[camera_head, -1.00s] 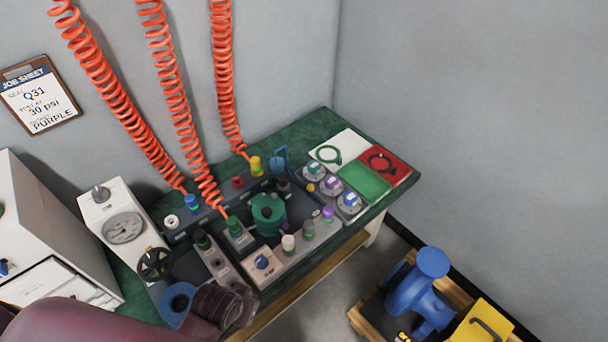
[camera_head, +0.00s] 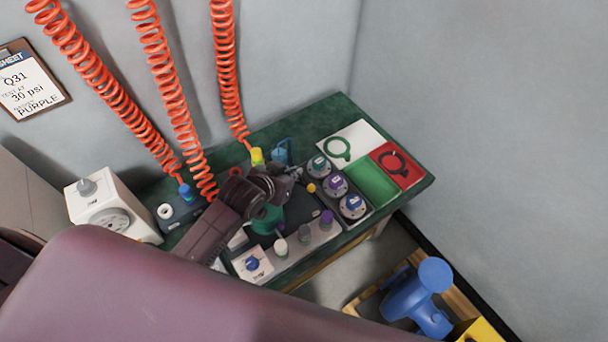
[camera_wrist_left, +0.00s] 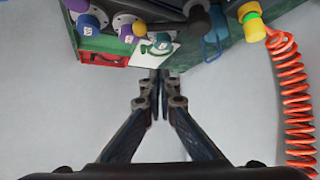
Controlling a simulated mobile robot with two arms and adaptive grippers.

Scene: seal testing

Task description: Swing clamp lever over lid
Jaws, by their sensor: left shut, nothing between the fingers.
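The green round test pot (camera_head: 268,220) stands in the middle of the bench panel, its lid mostly hidden under my left gripper (camera_head: 290,174). My left gripper is shut and empty, above the far side of the pot. In the left wrist view its fingertips (camera_wrist_left: 160,88) are together with nothing between them. A dark rounded knob (camera_wrist_left: 199,20), possibly the clamp lever's grip, shows beyond the fingertips, apart from them. A blue bracket (camera_head: 280,151) stands just behind the gripper; it also shows in the wrist view (camera_wrist_left: 214,42). My right gripper is not in view.
Orange coiled hoses (camera_head: 228,80) hang behind the bench; one ends at a yellow fitting (camera_head: 257,156). Several capped dials (camera_head: 336,184) and white, green and red pads (camera_head: 370,184) lie to the right. A white gauge box (camera_head: 105,205) stands left.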

